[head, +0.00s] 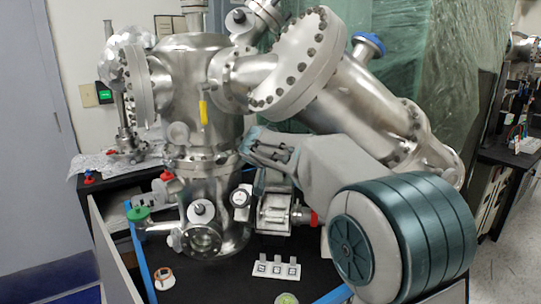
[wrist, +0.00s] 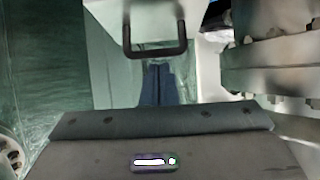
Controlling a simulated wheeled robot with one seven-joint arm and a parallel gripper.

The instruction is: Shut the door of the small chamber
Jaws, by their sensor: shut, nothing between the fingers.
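The small chamber (head: 274,212) is a metal box right of the large steel vessel's lower part in the head view. My gripper (head: 262,172) is just above it and partly hides its top. In the wrist view my gripper (wrist: 157,72) has its dark fingers together, with nothing between them. A pale panel, which looks like the chamber door (wrist: 186,18), is beyond the fingertips. Its black U-shaped handle (wrist: 155,54) is just ahead of the fingertips. I cannot tell whether they touch, or how far open the door is.
The steel vessel (head: 205,90) with its flanged arms stands close on the left and above. Green plastic sheeting (head: 430,50) hangs behind.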

